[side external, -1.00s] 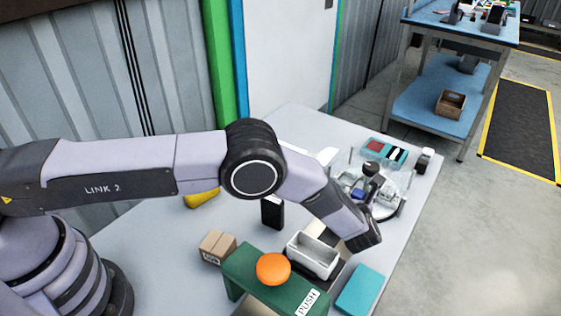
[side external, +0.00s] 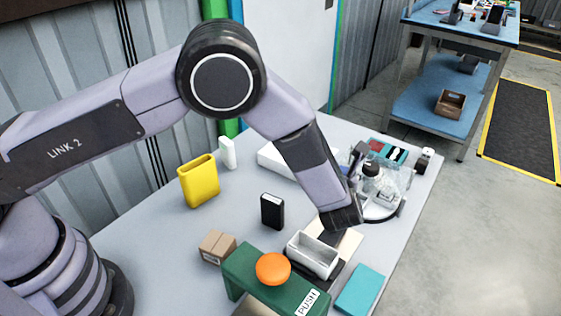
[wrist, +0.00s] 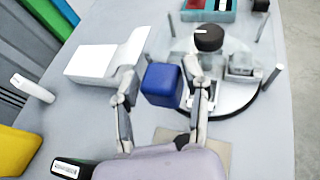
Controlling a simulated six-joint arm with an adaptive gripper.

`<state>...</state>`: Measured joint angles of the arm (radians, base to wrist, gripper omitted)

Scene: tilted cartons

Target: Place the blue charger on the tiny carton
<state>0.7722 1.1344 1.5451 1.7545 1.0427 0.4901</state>
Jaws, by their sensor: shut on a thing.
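The blue charger (wrist: 163,84) is a small blue block between the fingers of my gripper (wrist: 160,78) in the wrist view. My gripper is shut on it and holds it up near the glass-like round apparatus. In the side external view my gripper is largely hidden behind my own wrist, so the charger barely shows there. The tiny carton (side external: 217,247) is a small brown box with a label on its front. It stands on the table at the near left, apart from my gripper, and looks slightly tilted. It is not in the wrist view.
A green stand with an orange push button (side external: 273,268) and a white open bin (side external: 314,254) stand right of the carton. A black box (side external: 272,211) and a yellow container (side external: 198,181) stand behind it. A teal box (side external: 360,289) lies at the front edge.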

